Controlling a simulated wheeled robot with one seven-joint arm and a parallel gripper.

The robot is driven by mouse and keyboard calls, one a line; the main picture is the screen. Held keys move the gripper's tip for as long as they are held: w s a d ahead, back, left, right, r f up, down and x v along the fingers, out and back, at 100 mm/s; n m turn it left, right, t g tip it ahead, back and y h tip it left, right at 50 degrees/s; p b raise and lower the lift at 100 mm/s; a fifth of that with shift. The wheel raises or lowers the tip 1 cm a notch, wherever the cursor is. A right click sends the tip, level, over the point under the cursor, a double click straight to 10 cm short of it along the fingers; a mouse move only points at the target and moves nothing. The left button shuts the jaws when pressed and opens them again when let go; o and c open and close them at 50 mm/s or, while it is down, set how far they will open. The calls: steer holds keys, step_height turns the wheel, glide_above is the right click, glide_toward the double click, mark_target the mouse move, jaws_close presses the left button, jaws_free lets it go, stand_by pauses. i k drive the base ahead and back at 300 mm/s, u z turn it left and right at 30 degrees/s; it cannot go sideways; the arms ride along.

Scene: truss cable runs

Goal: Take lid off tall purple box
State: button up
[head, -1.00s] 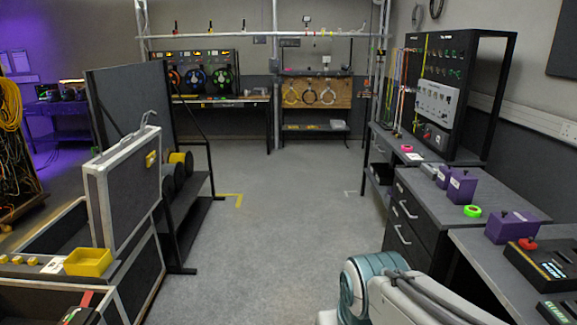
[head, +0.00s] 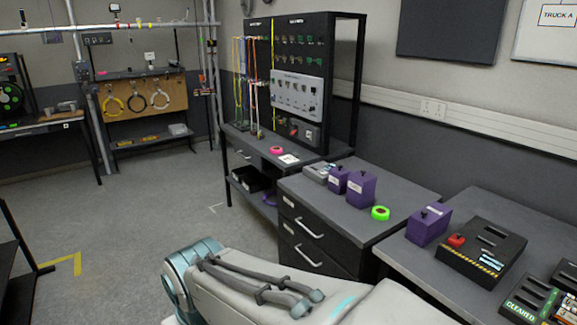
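The tall purple box (head: 361,190) stands upright on the grey top of a drawer cabinet, right of the middle. It has a white label on its front and a small dark knob on top, so its lid appears to be on. A smaller purple box (head: 338,180) stands close to its left. A wide, low purple box (head: 427,227) with a dark knob sits on the nearer bench to the right. My arm shows at the bottom of the view, but my gripper is out of the picture.
A black box with a red knob (head: 481,250) sits on the near bench (head: 400,262). A pegboard rack (head: 302,85) stands behind.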

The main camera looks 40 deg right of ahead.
mark_target(362, 176)
steer(key=z, duration=0.25)
steer(key=i, duration=1.6)
steer(key=z, duration=1.3)
steer(key=i, duration=0.8)
steer(key=z, duration=1.4)
steer(key=i, duration=0.5)
steer(key=z, duration=0.3)
